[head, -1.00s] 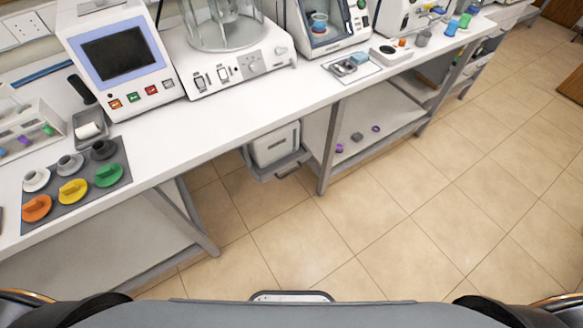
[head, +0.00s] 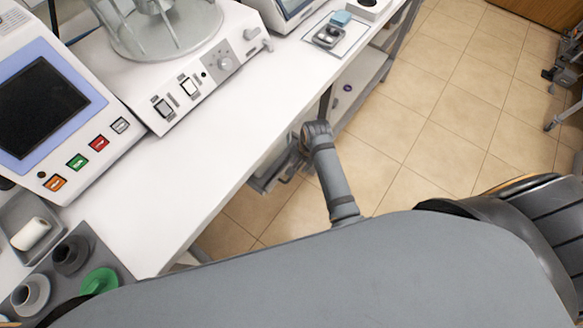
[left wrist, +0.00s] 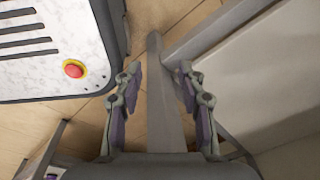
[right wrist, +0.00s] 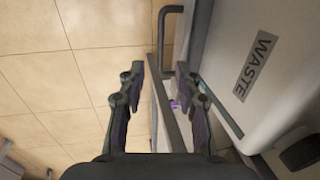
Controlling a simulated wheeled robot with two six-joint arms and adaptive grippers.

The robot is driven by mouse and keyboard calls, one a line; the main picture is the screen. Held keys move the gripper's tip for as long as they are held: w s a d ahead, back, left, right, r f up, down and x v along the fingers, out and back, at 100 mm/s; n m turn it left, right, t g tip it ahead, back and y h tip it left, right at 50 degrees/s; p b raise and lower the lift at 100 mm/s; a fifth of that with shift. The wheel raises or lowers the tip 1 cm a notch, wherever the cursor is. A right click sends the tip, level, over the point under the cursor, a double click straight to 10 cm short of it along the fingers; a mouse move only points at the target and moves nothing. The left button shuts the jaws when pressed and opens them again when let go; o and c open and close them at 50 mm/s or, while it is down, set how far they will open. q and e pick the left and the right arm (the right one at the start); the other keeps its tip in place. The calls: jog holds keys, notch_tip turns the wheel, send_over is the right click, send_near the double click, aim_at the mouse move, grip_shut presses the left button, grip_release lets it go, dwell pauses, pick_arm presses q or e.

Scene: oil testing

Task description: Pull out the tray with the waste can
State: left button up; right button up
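The tray's dark U-shaped handle (right wrist: 163,40) shows in the right wrist view, just beyond the fingertips. My right gripper (right wrist: 163,78) is open and empty there, pointing toward the handle's near end; contact cannot be made out. My left gripper (left wrist: 155,72) is open and empty, seen only in its wrist view.
The white table (head: 210,150) carries instruments and stands over the tray. A grey bar (right wrist: 168,115) lies beyond my right fingers, and another (left wrist: 158,90) beyond my left fingers. Open tiled floor (head: 420,130) lies to the right.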

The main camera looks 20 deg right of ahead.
jog(key=f, duration=0.3)
jog(key=w+f+b, duration=0.1)
jog(key=f, duration=0.2)
jog(key=a+f+b, duration=0.1)
jog(key=f, duration=0.2)
jog(key=shift+w+a+f, duration=0.1)
jog(key=shift+w+f, duration=0.2)
jog(key=shift+f, duration=0.05)
pick_arm(q)
jog(key=shift+w+a+f, duration=0.15)
jog(key=shift+w+f, duration=0.15)
jog(key=shift+f, duration=0.25)
jog(key=shift+w+a+f, duration=0.15)
jog(key=shift+w+f, duration=0.15)
jog(key=shift+f, duration=0.25)
jog(key=shift+s+d, duration=0.1)
jog(key=shift+s, duration=0.1)
pick_arm(e)
grip_shut()
